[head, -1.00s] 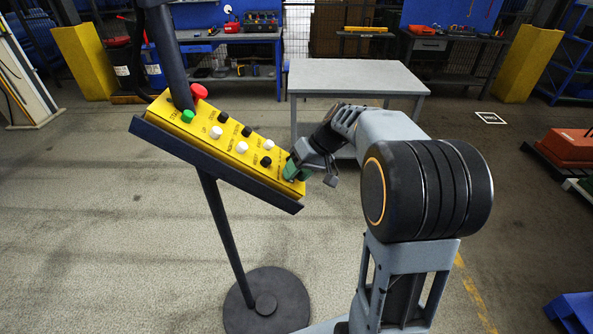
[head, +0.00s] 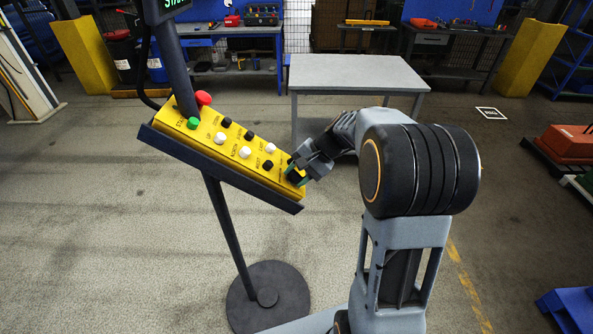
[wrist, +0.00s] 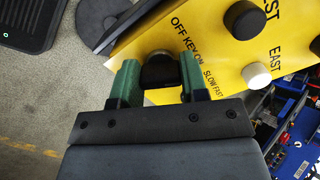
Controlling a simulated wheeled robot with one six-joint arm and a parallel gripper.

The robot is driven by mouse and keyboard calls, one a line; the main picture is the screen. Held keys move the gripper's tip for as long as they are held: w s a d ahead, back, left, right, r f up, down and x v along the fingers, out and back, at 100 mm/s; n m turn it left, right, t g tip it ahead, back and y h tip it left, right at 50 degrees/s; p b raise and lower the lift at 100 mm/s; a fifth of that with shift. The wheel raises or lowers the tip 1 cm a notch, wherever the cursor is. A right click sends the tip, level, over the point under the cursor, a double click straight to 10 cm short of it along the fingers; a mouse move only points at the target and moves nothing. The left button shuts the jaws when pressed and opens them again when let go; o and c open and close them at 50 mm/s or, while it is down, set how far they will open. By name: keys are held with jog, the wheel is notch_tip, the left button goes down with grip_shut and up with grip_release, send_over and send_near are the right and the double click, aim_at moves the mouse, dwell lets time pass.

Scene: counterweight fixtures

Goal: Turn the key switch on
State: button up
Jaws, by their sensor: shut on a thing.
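The yellow control panel (head: 206,128) is tilted on a dark stand. In the wrist view, the key switch (wrist: 158,72) is a dark round knob near the panel's end, beside the printed words OFF KEY ON. My gripper (head: 299,174) is at the panel's lower right end in the head view. In the wrist view, its green fingers stand on either side of the knob, shut on it. The fingers hide part of the knob, and I cannot tell which way the key points.
Several black and white buttons, a green button (head: 193,123) and a red button (head: 204,98) sit along the panel. A grey table (head: 358,72) stands behind my arm. The stand's round base (head: 285,297) is on the floor. Open floor lies left of the stand.

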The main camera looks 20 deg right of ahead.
jog(key=shift+r+m+p, duration=0.1)
jog(key=shift+m+p, duration=0.5)
jog(key=shift+m, duration=1)
jog(key=o, duration=0.9)
jog(key=b+v, duration=0.1)
jog(key=v, duration=1.2)
jog(key=shift+s+d+r, duration=0.15)
jog(key=shift+d, duration=0.15)
